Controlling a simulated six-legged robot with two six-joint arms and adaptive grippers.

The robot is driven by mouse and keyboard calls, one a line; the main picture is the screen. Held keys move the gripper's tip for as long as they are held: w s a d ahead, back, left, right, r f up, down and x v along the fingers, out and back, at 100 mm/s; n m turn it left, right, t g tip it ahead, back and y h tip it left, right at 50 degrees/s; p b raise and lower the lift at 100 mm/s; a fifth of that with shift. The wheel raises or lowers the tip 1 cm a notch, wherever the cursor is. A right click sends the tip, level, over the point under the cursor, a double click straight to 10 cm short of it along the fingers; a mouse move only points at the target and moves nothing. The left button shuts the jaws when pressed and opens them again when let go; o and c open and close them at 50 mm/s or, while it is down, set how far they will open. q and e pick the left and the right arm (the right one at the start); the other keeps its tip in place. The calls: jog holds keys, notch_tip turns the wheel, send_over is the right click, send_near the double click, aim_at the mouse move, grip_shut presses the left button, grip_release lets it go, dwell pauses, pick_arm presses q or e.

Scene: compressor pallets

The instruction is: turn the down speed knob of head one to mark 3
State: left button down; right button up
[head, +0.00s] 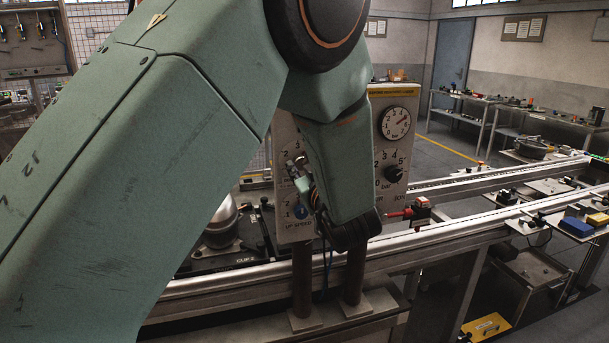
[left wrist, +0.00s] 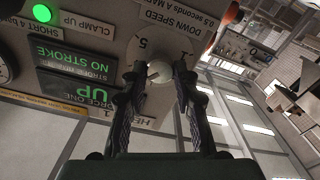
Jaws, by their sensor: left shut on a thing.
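In the left wrist view the panel shows tilted and upside down, with the DOWN SPEED label above a pale round knob (left wrist: 160,73). My left gripper (left wrist: 158,78) is shut on this knob, one dark finger on each side. The fingers hide other marks, and I cannot tell which mark the knob points to. In the head view my left arm covers much of the grey control panel (head: 391,152), and the down speed knob is hidden there. My right gripper is in neither view.
The panel carries a pressure gauge (head: 395,123) and a black bar knob (head: 394,173). In the left wrist view a green lamp (left wrist: 42,13) is lit and a display (left wrist: 80,92) reads UP. A silver dome (head: 221,222) stands at left.

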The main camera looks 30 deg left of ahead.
pick_arm(q)
jog(key=n+b, duration=0.3)
jog(key=n, duration=0.1)
jog(key=shift+f+b, duration=0.1)
jog(key=shift+b, duration=0.2)
jog(key=shift+n+b, duration=1.5)
jog(key=shift+n, duration=0.4)
jog(key=shift+r, duration=0.2)
jog(key=c, duration=1.4)
grip_release()
jog(key=o, duration=0.4)
jog(key=shift+w+a+f, duration=0.15)
